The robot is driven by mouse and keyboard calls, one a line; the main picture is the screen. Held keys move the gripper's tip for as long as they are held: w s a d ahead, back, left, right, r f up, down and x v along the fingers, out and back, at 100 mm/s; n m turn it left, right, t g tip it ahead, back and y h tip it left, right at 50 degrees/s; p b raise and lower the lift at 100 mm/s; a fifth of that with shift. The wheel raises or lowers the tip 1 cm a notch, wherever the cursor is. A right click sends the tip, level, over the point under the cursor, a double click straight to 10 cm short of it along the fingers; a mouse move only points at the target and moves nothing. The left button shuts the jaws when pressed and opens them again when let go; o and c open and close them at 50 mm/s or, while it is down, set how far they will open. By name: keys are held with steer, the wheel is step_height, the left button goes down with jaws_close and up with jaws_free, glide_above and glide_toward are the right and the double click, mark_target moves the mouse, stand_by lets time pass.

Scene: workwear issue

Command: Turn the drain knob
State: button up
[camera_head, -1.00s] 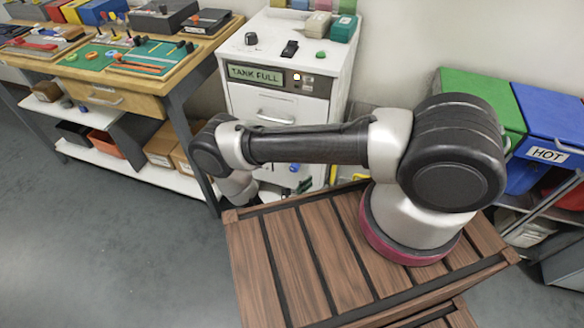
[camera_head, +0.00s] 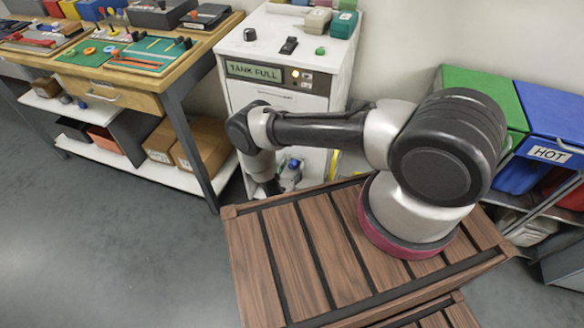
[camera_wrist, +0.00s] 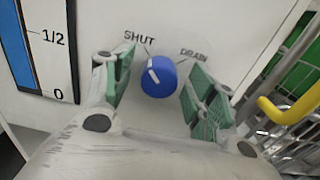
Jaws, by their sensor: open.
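The blue drain knob (camera_wrist: 160,78) sits on the white machine's front panel, near the middle of the wrist view. Its white mark points up and left, toward the word SHUT; the word DRAIN is at its upper right. My gripper (camera_wrist: 161,92) is open, with one green-padded finger on each side of the knob and visible gaps between. I cannot tell how far the fingertips are from the panel. In the head view my gripper is low in front of the white machine (camera_head: 262,38), partly hidden by my arm. The machine's display reads TANK FULL.
A level gauge (camera_wrist: 48,45) marked 1/2 and 0 is left of the knob. A yellow bar (camera_wrist: 290,108) and wire rack are at right. A workbench (camera_head: 190,55) stands left of the machine, and green and blue bins (camera_head: 480,95) stand right.

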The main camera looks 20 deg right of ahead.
steer(key=shift+w+d, duration=0.1)
steer(key=c, duration=1)
